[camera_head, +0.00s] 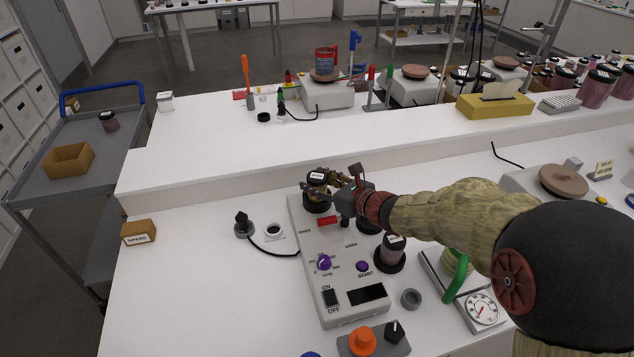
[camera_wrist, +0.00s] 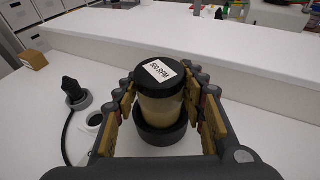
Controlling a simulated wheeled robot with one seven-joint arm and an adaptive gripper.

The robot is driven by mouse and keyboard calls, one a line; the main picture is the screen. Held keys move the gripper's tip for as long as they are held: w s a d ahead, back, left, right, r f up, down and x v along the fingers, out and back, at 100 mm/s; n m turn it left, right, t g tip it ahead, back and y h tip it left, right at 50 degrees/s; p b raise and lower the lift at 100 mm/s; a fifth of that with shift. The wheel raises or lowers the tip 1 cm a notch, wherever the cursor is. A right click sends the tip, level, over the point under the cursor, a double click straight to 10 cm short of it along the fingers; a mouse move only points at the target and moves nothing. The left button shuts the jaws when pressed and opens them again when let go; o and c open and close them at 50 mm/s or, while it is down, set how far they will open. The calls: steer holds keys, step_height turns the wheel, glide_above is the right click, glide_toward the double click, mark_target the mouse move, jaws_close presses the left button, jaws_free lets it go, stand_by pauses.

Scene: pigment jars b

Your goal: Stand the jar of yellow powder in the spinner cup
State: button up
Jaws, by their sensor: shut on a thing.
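The jar of yellow powder (camera_wrist: 160,105) has a black lid with a white label and stands upright between my fingers. In the head view the jar (camera_head: 318,190) is at the far end of the spinner (camera_head: 318,265), a grey panel. My gripper (camera_head: 335,183) is shut on the jar, with fingers on both sides. The jar's base is in or just over a black spinner cup (camera_wrist: 163,135); I cannot tell whether it touches the bottom. A second black cup (camera_head: 368,226), partly hidden by my arm, is to the right. Another cup (camera_head: 388,264) holds a jar of pinkish powder (camera_head: 393,246).
A raised white ledge (camera_head: 230,165) runs behind. A scale with a dial (camera_head: 482,310) stands at the right. The left bench is mostly clear.

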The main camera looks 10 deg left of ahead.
steer(key=shift+f+b, duration=0.35)
steer(key=shift+f, duration=0.05)
steer(key=o, duration=1.2)
steer(key=shift+o, duration=0.5)
steer(key=v, duration=1.2)
steer(key=shift+r, duration=0.1)
steer(key=s+d+r+n+g+h, duration=0.1)
steer(key=s+d+n+g, duration=0.1)
steer(key=s+n, duration=0.55)
steer(key=s+d+r+n+g+h, duration=0.1)
steer(key=s+r+n+g+h, duration=0.15)
steer(key=s+n, duration=0.55)
steer(key=s+d+n+h, duration=0.4)
steer(key=s+d+n, duration=0.1)
steer(key=d, duration=0.4)
steer(key=s+d+n+t+h, duration=0.1)
steer(key=s+d+n+h, duration=0.3)
steer(key=s+d, duration=0.3)
steer(key=d+n+p, duration=0.1)
steer(key=d, duration=0.2)
steer(key=shift+s+d, duration=0.15)
steer(key=shift+s, duration=0.2)
